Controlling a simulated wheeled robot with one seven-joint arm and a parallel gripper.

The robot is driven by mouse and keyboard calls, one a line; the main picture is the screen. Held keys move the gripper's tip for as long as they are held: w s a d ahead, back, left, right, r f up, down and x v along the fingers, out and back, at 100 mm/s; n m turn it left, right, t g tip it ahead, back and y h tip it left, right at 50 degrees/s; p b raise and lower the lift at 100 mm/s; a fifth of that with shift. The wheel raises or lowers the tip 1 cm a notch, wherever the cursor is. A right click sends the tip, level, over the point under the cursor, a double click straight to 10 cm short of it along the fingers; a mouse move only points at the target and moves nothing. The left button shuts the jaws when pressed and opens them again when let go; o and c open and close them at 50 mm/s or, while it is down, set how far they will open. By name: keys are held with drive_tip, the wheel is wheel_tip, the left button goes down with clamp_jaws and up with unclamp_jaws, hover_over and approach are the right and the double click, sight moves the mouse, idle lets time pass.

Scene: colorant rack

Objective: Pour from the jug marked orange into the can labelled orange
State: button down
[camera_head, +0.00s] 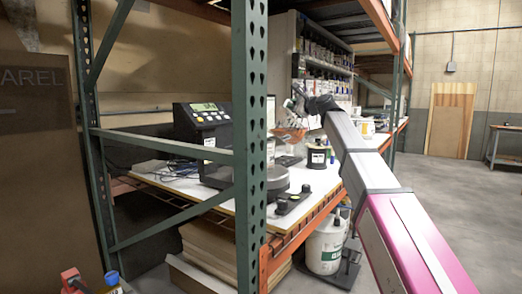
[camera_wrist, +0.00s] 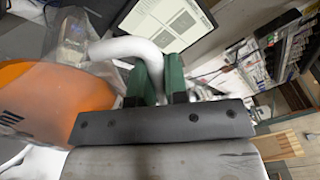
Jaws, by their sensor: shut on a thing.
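My gripper (camera_wrist: 158,78) is shut on the white curved handle (camera_wrist: 118,48) of a jug, its green fingertips on either side. The jug's orange body (camera_wrist: 55,98) fills the left of the wrist view and is cut off by the edge. I cannot tell which can is labelled orange.
A green rack post (camera_head: 250,130) blocks part of the bench. A console with a display (camera_head: 203,118) stands to its left. Shelves of bottles (camera_head: 325,58) stand behind. A clear container (camera_wrist: 75,35) and a screen (camera_wrist: 165,22) are near the jug. A white pail (camera_head: 325,246) stands below.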

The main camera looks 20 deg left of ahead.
drive_tip(key=f+m, duration=0.1)
drive_tip(key=w+d+f+m, duration=0.1)
drive_tip(key=w+f+m, duration=0.1)
drive_tip(key=shift+w+d+f, duration=0.25)
drive_tip(key=shift+d, duration=0.05)
drive_tip(key=shift+w+d+f+m+b, duration=0.1)
drive_tip(key=shift+m+b, duration=0.2)
drive_tip(key=shift+m, duration=0.2)
drive_tip(key=shift+w+d+f+m+b, duration=0.85)
drive_tip(key=shift+w+f+m, duration=0.75)
drive_tip(key=shift+f, duration=1.1)
drive_tip(key=shift+w+d+f+m+b, duration=0.9)
drive_tip(key=shift+f+m, duration=1.2)
drive_tip(key=shift+f, duration=0.6)
drive_tip(key=shift+r, duration=2.4)
